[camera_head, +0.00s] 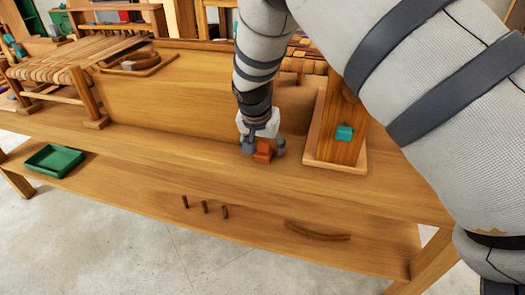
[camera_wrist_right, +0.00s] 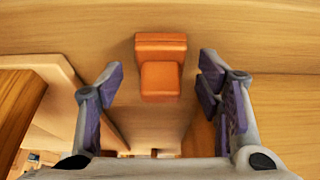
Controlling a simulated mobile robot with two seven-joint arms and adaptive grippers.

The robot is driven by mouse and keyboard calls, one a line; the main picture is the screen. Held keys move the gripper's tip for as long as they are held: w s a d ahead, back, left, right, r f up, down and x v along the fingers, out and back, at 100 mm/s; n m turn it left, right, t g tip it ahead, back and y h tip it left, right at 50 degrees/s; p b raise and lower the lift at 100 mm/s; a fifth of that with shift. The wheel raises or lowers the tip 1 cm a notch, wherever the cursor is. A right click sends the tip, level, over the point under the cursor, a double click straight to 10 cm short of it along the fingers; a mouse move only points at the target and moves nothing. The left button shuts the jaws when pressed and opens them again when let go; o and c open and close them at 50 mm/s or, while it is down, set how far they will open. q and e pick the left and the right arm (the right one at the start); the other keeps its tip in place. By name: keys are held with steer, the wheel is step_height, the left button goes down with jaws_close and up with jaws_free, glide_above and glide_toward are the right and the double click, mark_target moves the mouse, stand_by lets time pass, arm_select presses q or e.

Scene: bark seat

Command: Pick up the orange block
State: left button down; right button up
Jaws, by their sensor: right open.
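The orange block (camera_head: 263,151) stands on the wooden bench top in the head view. In the right wrist view the orange block (camera_wrist_right: 160,66) shows a stepped shape, a wider part with a narrower part in front. My right gripper (camera_head: 264,149) is right at the block, with a finger to either side of it. In the right wrist view my right gripper (camera_wrist_right: 158,88) is open, and the block lies between and a little beyond its fingertips, with clear gaps on both sides. My left gripper does not show.
A wooden panel (camera_head: 180,92) rises behind. A green tray (camera_head: 54,160) and several small dark pieces lie lower down. The bench top left of the block is clear.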

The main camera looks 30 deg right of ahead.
steer(key=shift+r, duration=0.15)
steer(key=shift+c, duration=0.2)
steer(key=c, duration=1)
